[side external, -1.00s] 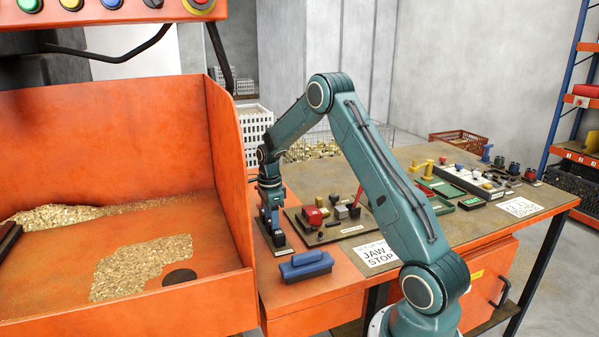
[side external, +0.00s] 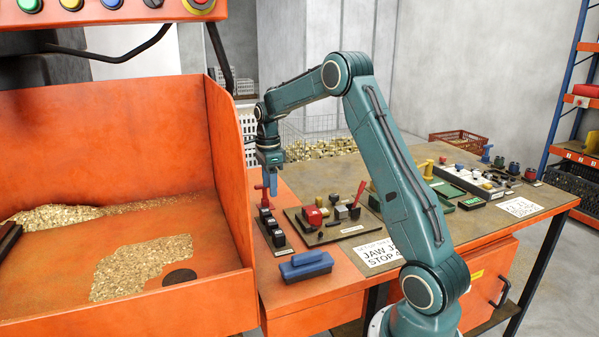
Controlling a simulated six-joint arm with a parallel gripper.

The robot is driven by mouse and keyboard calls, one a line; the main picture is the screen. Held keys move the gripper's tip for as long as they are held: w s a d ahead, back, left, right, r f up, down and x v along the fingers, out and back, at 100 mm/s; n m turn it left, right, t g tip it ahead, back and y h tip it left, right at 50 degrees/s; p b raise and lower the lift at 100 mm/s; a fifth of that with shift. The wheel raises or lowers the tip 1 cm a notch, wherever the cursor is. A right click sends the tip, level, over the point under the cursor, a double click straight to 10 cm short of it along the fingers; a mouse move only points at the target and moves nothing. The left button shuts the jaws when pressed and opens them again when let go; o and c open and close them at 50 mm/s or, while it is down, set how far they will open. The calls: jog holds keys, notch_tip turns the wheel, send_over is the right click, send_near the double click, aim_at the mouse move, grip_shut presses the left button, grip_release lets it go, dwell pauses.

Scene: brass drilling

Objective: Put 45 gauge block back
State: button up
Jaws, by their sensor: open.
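A narrow dark rack (side external: 280,250) with several small black blocks (side external: 272,229) stands on the orange bench, just right of the big orange tray. A red upright piece (side external: 265,190) shows above the rack's far end. The number 45 is not readable on any block, so I cannot tell which is the 45 gauge block. My gripper (side external: 269,163) is open and points down over the rack's far end, just above the red piece. I cannot tell whether its fingertips touch the red piece.
The orange tray's wall (side external: 228,170) rises close left of the rack. A board with a red block (side external: 312,215) and an upright red-handled part is to the right. A wire basket (side external: 312,133) stands behind.

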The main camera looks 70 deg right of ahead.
jog(key=shift+r, duration=0.55)
jog(key=s+a+r+n+t, duration=0.1)
jog(key=s+a+r+n, duration=0.4)
jog(key=a+r+n, duration=0.15)
jog(key=s+a+r+n+t, duration=0.2)
jog(key=s+a+r+n, duration=0.2)
jog(key=a+r+n, duration=0.3)
jog(key=s+a+f+n+t, duration=0.2)
jog(key=s+a+f+n, duration=0.1)
jog(key=s+a+n, duration=1)
jog(key=shift+s+a+t, duration=0.3)
jog(key=shift+s+a, duration=0.25)
jog(key=shift+s, duration=1.45)
jog(key=shift+n, duration=0.25)
